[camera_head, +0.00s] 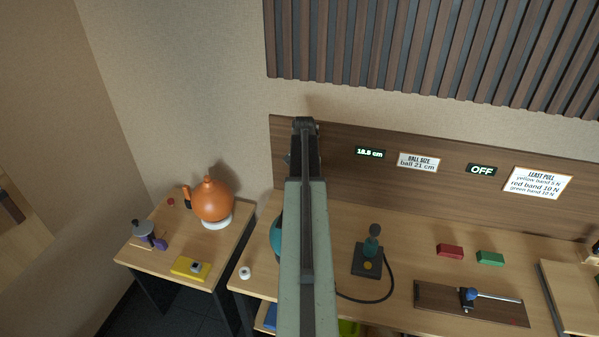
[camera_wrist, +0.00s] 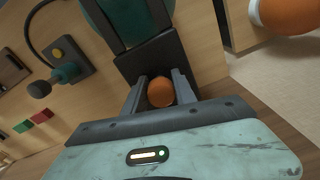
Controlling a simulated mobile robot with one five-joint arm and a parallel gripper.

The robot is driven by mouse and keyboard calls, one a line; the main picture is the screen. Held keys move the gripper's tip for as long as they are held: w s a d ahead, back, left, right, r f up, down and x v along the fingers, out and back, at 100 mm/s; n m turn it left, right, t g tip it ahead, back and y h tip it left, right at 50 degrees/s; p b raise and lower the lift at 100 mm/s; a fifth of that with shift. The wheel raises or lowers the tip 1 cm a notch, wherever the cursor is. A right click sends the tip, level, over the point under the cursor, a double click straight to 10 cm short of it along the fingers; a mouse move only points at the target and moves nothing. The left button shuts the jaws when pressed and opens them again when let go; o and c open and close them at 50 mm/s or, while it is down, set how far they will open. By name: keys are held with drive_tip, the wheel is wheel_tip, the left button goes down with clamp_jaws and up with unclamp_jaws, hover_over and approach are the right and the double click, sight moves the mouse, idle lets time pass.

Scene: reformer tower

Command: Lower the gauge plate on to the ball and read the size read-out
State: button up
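In the wrist view my gripper (camera_wrist: 160,84) has a finger on each side of a round orange knob (camera_wrist: 160,92), and both appear to touch it. A dark gauge plate (camera_wrist: 155,60) lies just beyond the knob. A teal ball (camera_wrist: 128,12) shows behind dark uprights near that plate. In the head view my arm hides the gripper and most of the teal ball (camera_head: 275,235). I cannot tell whether plate and ball touch. The size read-out (camera_head: 370,153) on the back panel is lit green and seems to show 18.8 cm. A card (camera_head: 417,162) beside it says ball 21 cm.
An orange ball-shaped object (camera_head: 212,203) stands on a white ring on the left table. Another display (camera_head: 481,170) reads OFF.

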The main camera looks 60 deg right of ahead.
drive_tip(key=shift+s+r+p, duration=0.2)
drive_tip(key=shift+p, duration=0.9)
drive_tip(key=o, duration=0.4)
drive_tip(key=shift+d+r+p, duration=0.15)
drive_tip(key=shift+r+p, duration=0.15)
drive_tip(key=shift+p, duration=0.15)
wheel_tip(320, 180, up, 2)
drive_tip(key=shift+r+p, duration=0.1)
drive_tip(key=shift+p, duration=0.8)
drive_tip(key=shift+w+r+p, duration=0.1)
drive_tip(key=shift+r+p, duration=0.7)
drive_tip(key=shift+p, duration=0.1)
drive_tip(key=shift+f, duration=0.1)
